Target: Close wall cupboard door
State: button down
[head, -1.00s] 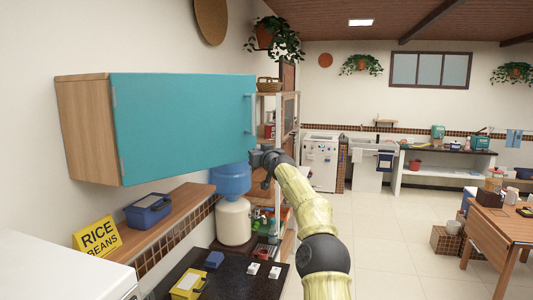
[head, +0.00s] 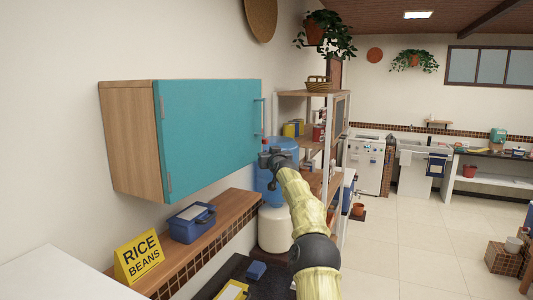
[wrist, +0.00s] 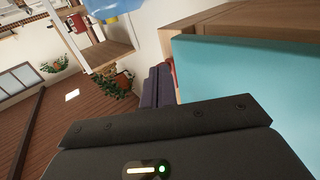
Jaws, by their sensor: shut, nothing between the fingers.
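The wall cupboard (head: 130,140) is a wooden box with a teal door (head: 208,135) hinged at its left side, with a slim metal handle (head: 263,115) near its right edge. The door appears angled slightly out from the box; the head view does not show its inner side. My gripper (head: 266,160) is beside the door's lower right corner, shut and empty. Contact with the door cannot be told. In the wrist view the teal door (wrist: 250,85) fills the right side, close to my dark fingers (wrist: 158,86), with the wooden cupboard (wrist: 235,25) behind it.
Below the cupboard, a wooden ledge (head: 232,212) holds a blue box (head: 192,222) and a yellow rice and beans sign (head: 140,256). A blue water jug (head: 280,180) and an open shelf unit (head: 310,98) stand beyond my gripper.

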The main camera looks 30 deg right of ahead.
jog(key=shift+w+d, duration=0.1)
jog(key=shift+w, duration=0.15)
